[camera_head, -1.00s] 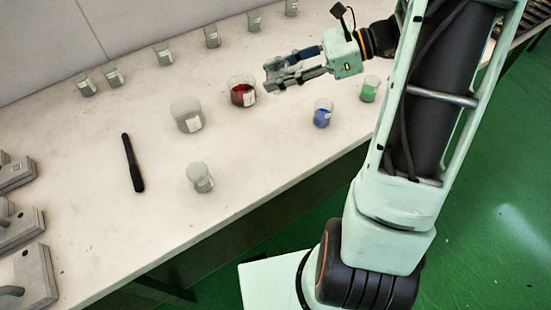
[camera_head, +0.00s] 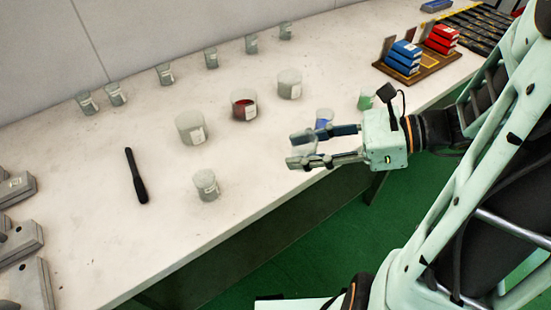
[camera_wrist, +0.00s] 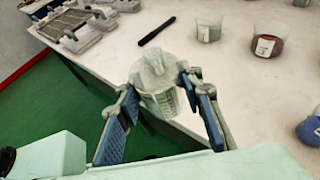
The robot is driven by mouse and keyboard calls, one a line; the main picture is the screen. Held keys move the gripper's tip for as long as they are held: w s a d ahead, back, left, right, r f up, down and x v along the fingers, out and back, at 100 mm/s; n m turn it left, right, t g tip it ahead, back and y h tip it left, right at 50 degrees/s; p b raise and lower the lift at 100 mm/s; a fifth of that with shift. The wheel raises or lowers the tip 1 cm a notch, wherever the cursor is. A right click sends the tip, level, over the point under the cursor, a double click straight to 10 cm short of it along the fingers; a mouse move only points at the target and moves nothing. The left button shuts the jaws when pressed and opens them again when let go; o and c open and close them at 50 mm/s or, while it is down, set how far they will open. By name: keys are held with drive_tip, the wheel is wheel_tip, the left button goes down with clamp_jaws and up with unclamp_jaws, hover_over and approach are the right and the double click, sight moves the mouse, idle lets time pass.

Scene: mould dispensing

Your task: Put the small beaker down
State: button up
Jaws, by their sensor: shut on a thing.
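My gripper (camera_head: 305,148) is shut on a small clear beaker (camera_wrist: 163,100). It holds it beside the table's front edge, to the left of the blue-filled beaker (camera_head: 324,117). In the wrist view the held beaker is upright or nearly so between the blue-padded fingers. Its see-through wall overlaps another small beaker behind it. In the head view it is faint between the fingertips, and I cannot tell whether its base touches anything. The other small beaker (camera_head: 206,184) stands on the table (camera_head: 95,220) to the left of my gripper.
A grey beaker (camera_head: 190,128), a red-filled beaker (camera_head: 243,104) and another grey beaker (camera_head: 289,84) stand behind. A green-filled beaker (camera_head: 366,98) is near my wrist. A black stick (camera_head: 136,176) lies at left. Several small containers line the back. Free tabletop lies around the near small beaker.

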drive_tip(key=w+a+f+b, duration=0.1)
drive_tip(key=w+a+f, duration=0.1)
drive_tip(key=w, duration=0.1)
drive_tip(key=w+a+f, duration=0.1)
drive_tip(key=w+f, duration=0.2)
drive_tip(key=w, duration=0.1)
drive_tip(key=w+a+f+b, duration=0.1)
drive_tip(key=w+a+f, duration=0.1)
drive_tip(key=w+f, duration=0.1)
drive_tip(key=shift+w+a+f+b, duration=0.25)
drive_tip(key=shift+w+a+b, duration=0.05)
drive_tip(key=shift+w+b, duration=0.1)
drive_tip(key=shift+w+a+f, duration=0.15)
drive_tip(key=shift+w+f, duration=0.1)
drive_tip(key=shift+f, duration=0.15)
drive_tip(key=shift+w+f+b, duration=0.2)
drive_tip(key=shift+f+b, duration=0.25)
drive_tip(key=shift+f, duration=1.2)
drive_tip(key=shift+f, duration=0.15)
drive_tip(key=o, duration=1.2)
